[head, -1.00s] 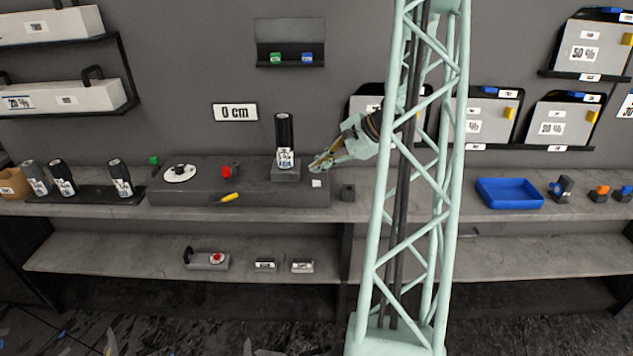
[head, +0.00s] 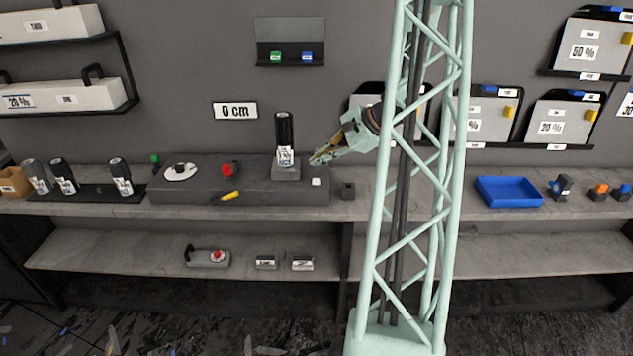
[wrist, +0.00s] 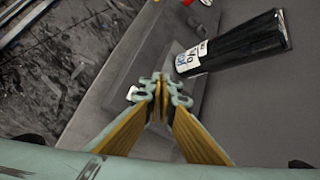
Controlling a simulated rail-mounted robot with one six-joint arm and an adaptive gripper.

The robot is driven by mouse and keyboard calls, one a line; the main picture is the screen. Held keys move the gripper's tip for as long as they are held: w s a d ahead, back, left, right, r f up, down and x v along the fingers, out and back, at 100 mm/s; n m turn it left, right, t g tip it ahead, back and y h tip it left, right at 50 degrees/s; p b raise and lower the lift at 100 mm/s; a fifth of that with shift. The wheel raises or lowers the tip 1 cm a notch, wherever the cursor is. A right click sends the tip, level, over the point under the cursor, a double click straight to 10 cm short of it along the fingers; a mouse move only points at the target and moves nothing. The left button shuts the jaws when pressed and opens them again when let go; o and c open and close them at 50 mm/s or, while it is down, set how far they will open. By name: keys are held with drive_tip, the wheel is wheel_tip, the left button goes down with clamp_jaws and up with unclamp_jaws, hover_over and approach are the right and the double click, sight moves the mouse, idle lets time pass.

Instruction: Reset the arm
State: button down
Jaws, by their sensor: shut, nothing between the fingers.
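My gripper (head: 314,160) is shut and empty in the head view. It hangs just right of a black labelled cylinder (head: 285,135) that stands upright on a small raised block of the grey bench unit. In the wrist view my gripper (wrist: 160,85) has its fingers together, with nothing between them. The black cylinder (wrist: 240,45) is beside the fingertips there, apart from them as far as I can tell. Part of my arm is hidden behind my lattice column.
The grey unit (head: 240,193) carries a white dial (head: 181,171), a red knob (head: 227,170), a yellow handle (head: 230,196) and a white button (head: 316,182). A small dark block (head: 347,190) stands to its right. A blue tray (head: 508,191) is farther right. The wall above is partly clear.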

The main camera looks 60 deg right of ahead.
idle(0.4)
drive_tip(key=w+a+r+n+g+y, duration=0.1)
drive_tip(key=w+a+r+n, duration=0.3)
drive_tip(key=a, duration=0.6)
drive_tip(key=a+r+n+g, duration=0.2)
drive_tip(key=a+r, duration=0.4)
drive_tip(key=a, duration=0.4)
drive_tip(key=w+a+r+n+g+y, duration=0.1)
drive_tip(key=w+a+r+n, duration=0.15)
drive_tip(key=a+r, duration=0.55)
drive_tip(key=s+a+r+n+g+h+p, duration=0.1)
drive_tip(key=s+a+r+n, duration=0.25)
drive_tip(key=a, duration=0.65)
drive_tip(key=s+a+r+n+g+p, duration=0.15)
drive_tip(key=s+a, duration=0.25)
drive_tip(key=a, duration=0.6)
drive_tip(key=s+a+r+n+t+h+b, duration=0.1)
drive_tip(key=s+a+n, duration=0.4)
drive_tip(key=s, duration=0.6)
drive_tip(key=s+a+r+n+h+b, duration=0.1)
drive_tip(key=s+a+n, duration=0.4)
drive_tip(key=s, duration=0.7)
drive_tip(key=shift+s+a+r+t+h, duration=0.15)
drive_tip(key=shift+a+r+t+h, duration=0.25)
drive_tip(key=shift+r+h, duration=0.45)
drive_tip(key=shift+r+n, duration=0.15)
drive_tip(key=shift+n, duration=0.1)
